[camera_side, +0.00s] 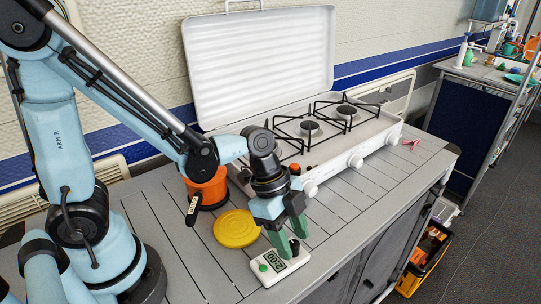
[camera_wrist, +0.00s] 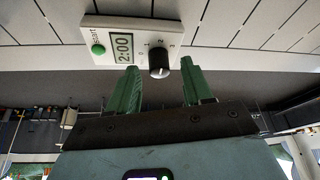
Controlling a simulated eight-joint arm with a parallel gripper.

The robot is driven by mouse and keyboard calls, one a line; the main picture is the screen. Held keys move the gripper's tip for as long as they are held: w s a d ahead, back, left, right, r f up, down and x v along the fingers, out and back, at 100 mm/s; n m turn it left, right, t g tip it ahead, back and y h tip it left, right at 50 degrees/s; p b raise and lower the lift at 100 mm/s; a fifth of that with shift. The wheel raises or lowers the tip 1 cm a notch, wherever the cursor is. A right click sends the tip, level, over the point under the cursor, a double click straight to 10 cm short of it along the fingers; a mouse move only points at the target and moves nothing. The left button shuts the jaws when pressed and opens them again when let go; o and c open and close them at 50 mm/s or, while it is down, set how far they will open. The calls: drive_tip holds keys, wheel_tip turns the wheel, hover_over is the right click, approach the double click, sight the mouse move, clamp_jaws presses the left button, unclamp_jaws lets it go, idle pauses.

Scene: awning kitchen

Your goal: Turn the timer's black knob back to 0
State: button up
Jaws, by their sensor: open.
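The white timer (camera_side: 263,276) lies on the grey slatted table near its front edge. It has a green button (camera_wrist: 98,49) and a display reading 2:00 (camera_wrist: 123,47). Its black knob (camera_wrist: 159,64) stands up beside a small printed scale with 0, 1, 2 and 3. I cannot clearly tell where the knob's mark points. My gripper (camera_side: 288,236) reaches down over the knob end of the timer. In the wrist view its green fingers (camera_wrist: 160,78) are open, one on each side of the knob, with gaps visible. The knob is partly hidden in the side view.
A yellow round lid (camera_side: 236,228) lies just behind the timer. An orange pot with a black handle (camera_side: 208,190) stands behind it. A white gas stove (camera_side: 340,145) with its lid raised fills the back. The table right of the timer is clear.

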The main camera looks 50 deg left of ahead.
drive_tip(key=shift+d+f, duration=0.1)
drive_tip(key=shift+f, duration=0.1)
clamp_jaws()
idle(0.3)
